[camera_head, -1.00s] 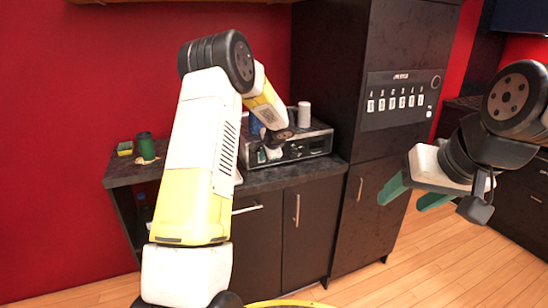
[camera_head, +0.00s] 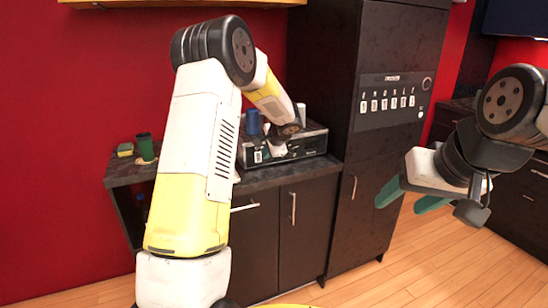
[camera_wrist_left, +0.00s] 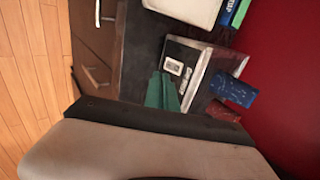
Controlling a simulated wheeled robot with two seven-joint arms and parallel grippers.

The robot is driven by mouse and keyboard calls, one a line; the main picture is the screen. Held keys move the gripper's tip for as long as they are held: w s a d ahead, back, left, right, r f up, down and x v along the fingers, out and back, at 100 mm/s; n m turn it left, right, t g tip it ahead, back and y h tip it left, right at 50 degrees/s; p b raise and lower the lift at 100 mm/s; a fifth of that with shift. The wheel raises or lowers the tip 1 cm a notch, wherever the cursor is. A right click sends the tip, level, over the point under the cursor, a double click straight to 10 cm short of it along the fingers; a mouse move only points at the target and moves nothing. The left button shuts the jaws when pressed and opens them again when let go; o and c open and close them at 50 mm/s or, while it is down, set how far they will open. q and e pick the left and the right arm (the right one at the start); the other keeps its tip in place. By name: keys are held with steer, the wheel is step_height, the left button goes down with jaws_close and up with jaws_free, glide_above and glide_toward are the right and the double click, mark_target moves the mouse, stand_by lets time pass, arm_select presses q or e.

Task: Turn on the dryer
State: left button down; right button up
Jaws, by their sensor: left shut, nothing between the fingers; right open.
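A dark box-shaped appliance with a metallic edge (camera_head: 308,145), possibly the dryer, stands on the dark counter. A small white switch or label (camera_wrist_left: 174,66) is on its face in the left wrist view. My left gripper's green fingers (camera_wrist_left: 162,92) are shut and empty, close to that face just beside the white part; I cannot tell if they touch it. In the head view its wrist hides the fingers and part of the appliance. My right gripper (camera_head: 410,196) is open and empty, in front of the tall cabinet.
A tall dark cabinet (camera_head: 368,150) with a panel of several lettered switches (camera_head: 387,103) stands right of the counter. A blue can (camera_head: 253,122) is on or behind the appliance. A green cup (camera_head: 145,146) and a small yellow-green item (camera_head: 125,149) sit left on the counter (camera_head: 265,178).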

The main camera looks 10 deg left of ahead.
arm_select(q)
steer(key=v, duration=0.5)
steer(key=shift+s+d+r, duration=0.15)
steer(key=shift+r, duration=0.15)
